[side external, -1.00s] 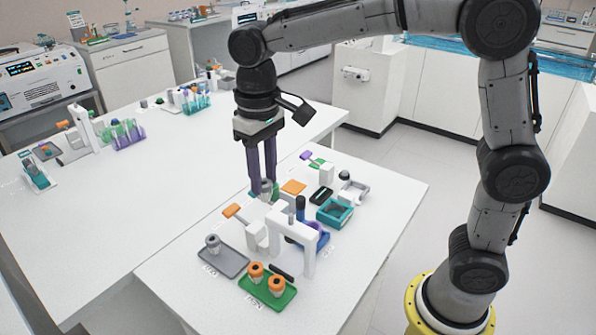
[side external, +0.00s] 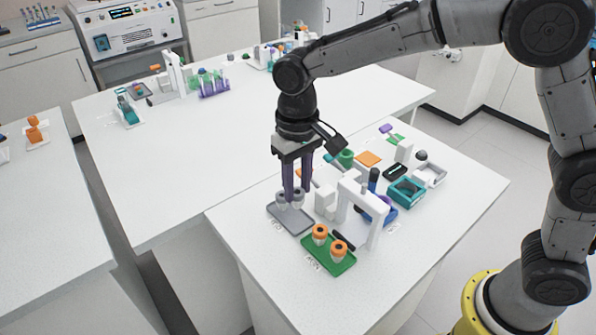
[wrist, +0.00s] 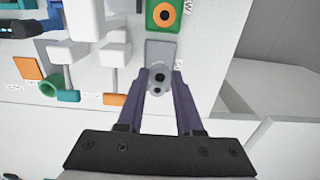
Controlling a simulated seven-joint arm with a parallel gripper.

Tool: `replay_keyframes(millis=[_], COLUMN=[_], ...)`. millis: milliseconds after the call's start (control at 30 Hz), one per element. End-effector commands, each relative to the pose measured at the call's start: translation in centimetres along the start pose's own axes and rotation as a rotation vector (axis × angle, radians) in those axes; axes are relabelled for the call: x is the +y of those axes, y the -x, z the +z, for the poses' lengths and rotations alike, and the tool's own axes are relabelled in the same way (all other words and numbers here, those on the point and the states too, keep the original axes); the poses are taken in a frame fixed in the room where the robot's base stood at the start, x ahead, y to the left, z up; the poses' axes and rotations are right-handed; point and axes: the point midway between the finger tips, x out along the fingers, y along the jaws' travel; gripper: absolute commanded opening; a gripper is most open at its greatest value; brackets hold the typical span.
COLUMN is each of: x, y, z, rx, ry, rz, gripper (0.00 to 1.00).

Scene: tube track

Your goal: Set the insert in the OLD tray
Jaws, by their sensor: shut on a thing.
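My gripper (side external: 297,196) is shut on a small grey insert (side external: 298,201) and points straight down over the grey tray (side external: 294,222). A second grey insert (side external: 282,197) stands at the tray's far left side, close beside the held one. In the wrist view the fingers (wrist: 161,78) frame the grey inserts, which overlap, above the grey tray (wrist: 160,48). I cannot tell whether the held insert touches the tray. The green tray (side external: 322,262) holds two orange-topped inserts (side external: 320,233). The printed tray labels are too small to read surely.
A white arch-shaped frame (side external: 376,232) stands right of the grey tray, with a white block (side external: 325,202) beside it. A teal box (side external: 406,191), a green cup (side external: 346,158) and an orange pad (side external: 368,159) are farther back. The table's front left is clear.

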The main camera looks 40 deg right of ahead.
Motion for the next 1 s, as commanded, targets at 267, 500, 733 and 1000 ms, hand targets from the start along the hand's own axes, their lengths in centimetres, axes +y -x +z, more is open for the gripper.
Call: replay_keyframes(millis=[267, 500, 733, 1000], x=[0.0, 0.0, 0.0, 0.0], y=[-2.4, -3.9, -4.4, -4.4], z=[0.0, 0.0, 0.0, 0.0], rx=[-0.002, -0.001, 0.000, 0.000], ry=[0.000, 0.000, 0.000, 0.000], rz=[0.001, 0.000, 0.000, 0.000], gripper=[0.00, 0.00, 0.00, 0.00])
